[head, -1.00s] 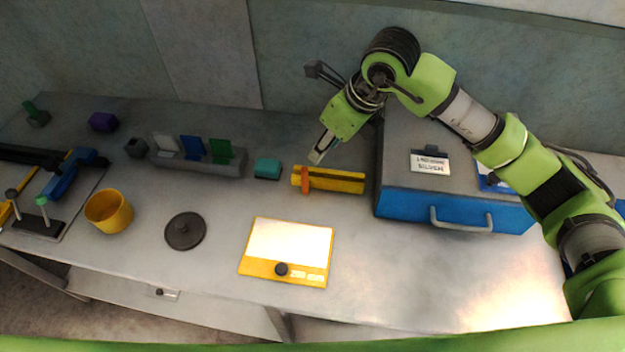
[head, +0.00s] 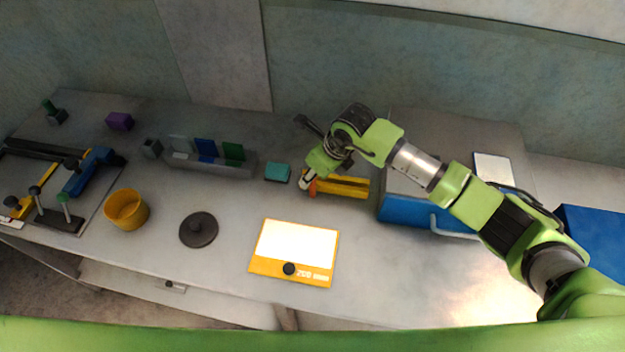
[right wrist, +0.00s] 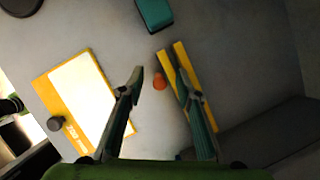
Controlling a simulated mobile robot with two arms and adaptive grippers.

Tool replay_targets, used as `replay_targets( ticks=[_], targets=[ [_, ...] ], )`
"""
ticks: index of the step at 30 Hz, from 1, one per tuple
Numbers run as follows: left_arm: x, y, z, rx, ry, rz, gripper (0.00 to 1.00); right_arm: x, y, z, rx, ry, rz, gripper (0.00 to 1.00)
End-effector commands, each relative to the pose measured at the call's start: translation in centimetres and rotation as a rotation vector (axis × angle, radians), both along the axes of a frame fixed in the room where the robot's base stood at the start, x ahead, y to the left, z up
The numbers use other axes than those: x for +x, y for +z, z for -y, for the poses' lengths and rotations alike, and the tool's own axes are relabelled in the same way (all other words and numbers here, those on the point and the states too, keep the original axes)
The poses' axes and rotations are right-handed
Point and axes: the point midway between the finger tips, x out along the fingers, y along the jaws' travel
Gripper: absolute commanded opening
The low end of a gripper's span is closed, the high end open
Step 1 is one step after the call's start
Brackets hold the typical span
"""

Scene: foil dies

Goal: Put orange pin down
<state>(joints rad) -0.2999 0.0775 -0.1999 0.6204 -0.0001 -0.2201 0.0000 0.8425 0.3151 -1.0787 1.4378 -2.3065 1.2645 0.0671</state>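The orange pin (head: 313,188) is at the left end of the yellow slotted block (head: 348,193) on the table. In the right wrist view the pin (right wrist: 160,82) shows from above as a round orange shape beside the block's two yellow bars (right wrist: 199,87). My right gripper (head: 305,184) is low over that end of the block. In the right wrist view its fingers (right wrist: 160,80) are apart, with the pin in the gap between them. Whether either finger touches the pin cannot be told. My left gripper is not in view.
A teal block (head: 278,172) lies close left of the gripper. A blue-fronted box (head: 405,211) stands to the right. A yellow-edged white panel (head: 297,245), a dark round lid (head: 198,229) and a yellow cup (head: 126,209) are nearer the front. Bare table lies between them.

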Motion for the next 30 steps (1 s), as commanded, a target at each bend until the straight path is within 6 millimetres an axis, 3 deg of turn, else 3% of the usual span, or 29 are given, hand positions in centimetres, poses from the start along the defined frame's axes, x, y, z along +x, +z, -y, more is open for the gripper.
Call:
replay_targets(
  ticks=[10,14,30],
  targets=[
    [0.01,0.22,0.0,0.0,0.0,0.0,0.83,0.15,-0.81,-0.23,-0.001,0.002,0.001,0.32],
    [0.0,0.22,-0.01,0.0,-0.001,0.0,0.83,0.15,-0.79,-0.22,0.0,0.001,0.0,0.0],
    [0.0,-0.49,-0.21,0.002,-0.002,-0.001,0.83,0.27,-0.18,-0.2,0.001,0.001,0.002,0.0]
  ],
)
